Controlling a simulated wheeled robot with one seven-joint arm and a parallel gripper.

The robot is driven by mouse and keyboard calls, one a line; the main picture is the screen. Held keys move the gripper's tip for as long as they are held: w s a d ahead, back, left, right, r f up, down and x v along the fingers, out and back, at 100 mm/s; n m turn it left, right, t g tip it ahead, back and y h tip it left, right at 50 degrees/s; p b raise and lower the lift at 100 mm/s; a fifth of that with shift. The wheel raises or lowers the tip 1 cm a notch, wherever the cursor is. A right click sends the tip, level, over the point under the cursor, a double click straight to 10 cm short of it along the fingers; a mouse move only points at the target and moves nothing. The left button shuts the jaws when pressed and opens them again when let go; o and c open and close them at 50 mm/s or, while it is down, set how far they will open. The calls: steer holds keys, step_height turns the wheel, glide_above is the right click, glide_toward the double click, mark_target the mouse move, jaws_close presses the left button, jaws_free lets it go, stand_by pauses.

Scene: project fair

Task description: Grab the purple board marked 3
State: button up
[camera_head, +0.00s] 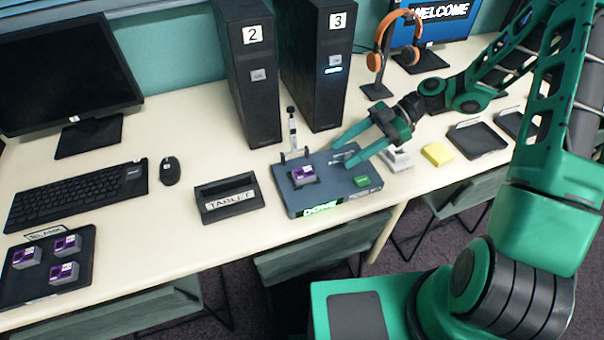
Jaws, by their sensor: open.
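A small purple board (303,173) sits in the slot on top of a flat grey-blue device (335,190). It has a white label, too small to read, so I cannot tell whether it is marked 3. Several similar purple boards lie on a dark tray (88,262) labelled BLANK at the lower left. My gripper (344,154) is open and empty, reaching in from the right. Its two fingers point left over the back right part of the device, to the right of and behind the purple board, apart from it.
The device shows a green DONE display (320,208). A small upright stand (292,135) rises at its back left. Towers marked 2 (250,80) and 3 (318,70) stand behind. A tablet holder (229,200) is left; a yellow block (437,154) and dark trays (477,139) are right.

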mark_target(309, 170)
steer(key=shift+w+a+n+y, duration=0.25)
steer(key=shift+a+n+y, duration=0.15)
steer(key=shift+a, duration=0.15)
steer(key=x, duration=0.5)
steer(key=shift+s+a, duration=0.1)
steer(key=shift+a, duration=0.2)
steer(key=shift+s+x, duration=0.15)
steer(key=shift+x, duration=1.15)
steer(key=shift+s+x, duration=0.2)
steer(key=shift+x, duration=1.1)
steer(key=shift+d, duration=0.1)
steer(key=c, duration=1.1)
